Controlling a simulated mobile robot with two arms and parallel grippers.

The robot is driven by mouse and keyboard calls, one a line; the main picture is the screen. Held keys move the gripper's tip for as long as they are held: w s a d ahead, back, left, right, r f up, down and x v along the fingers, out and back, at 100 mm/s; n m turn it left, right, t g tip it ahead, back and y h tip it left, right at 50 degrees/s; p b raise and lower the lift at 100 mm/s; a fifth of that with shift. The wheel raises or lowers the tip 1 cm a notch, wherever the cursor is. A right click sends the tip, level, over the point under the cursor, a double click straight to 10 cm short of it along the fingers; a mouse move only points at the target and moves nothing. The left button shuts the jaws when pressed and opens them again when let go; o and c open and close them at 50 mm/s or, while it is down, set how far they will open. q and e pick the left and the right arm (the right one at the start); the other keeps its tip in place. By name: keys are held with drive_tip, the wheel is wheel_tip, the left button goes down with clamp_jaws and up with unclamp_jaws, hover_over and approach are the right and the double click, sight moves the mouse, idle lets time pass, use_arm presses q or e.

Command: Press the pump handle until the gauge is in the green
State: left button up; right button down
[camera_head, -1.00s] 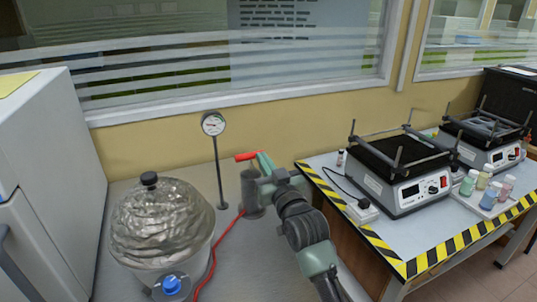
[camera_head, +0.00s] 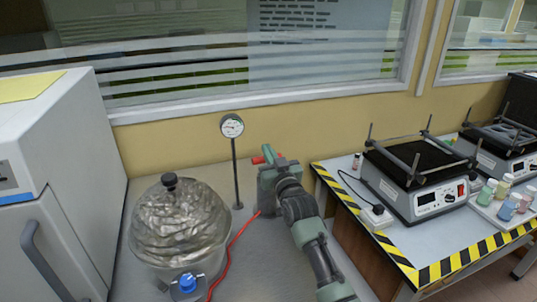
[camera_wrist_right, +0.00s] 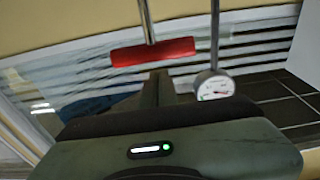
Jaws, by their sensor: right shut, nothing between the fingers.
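The red pump handle (camera_head: 258,160) sticks out past my right gripper (camera_head: 268,158) in the head view. The gripper and wrist hide most of the pump body. In the right wrist view, the red handle (camera_wrist_right: 152,52) sits on a metal rod just past the shut, empty fingertips (camera_wrist_right: 158,80). I cannot tell whether they touch. The round white gauge (camera_head: 232,126) stands on a thin dark post left of the handle. It also shows in the wrist view (camera_wrist_right: 214,87), which looks upside down. The needle's zone is too small to read. My left gripper is not in view.
A foil-covered vessel (camera_head: 178,222) with a blue knob stands left of the pump, and a red hose (camera_head: 236,240) runs past it. A white cabinet (camera_head: 60,150) is at the left. A hotplate (camera_head: 420,200) and bottles stand on the striped table at the right.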

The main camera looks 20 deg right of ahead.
drive_tip(key=shift+s+f, duration=0.25)
drive_tip(key=shift+f, duration=0.35)
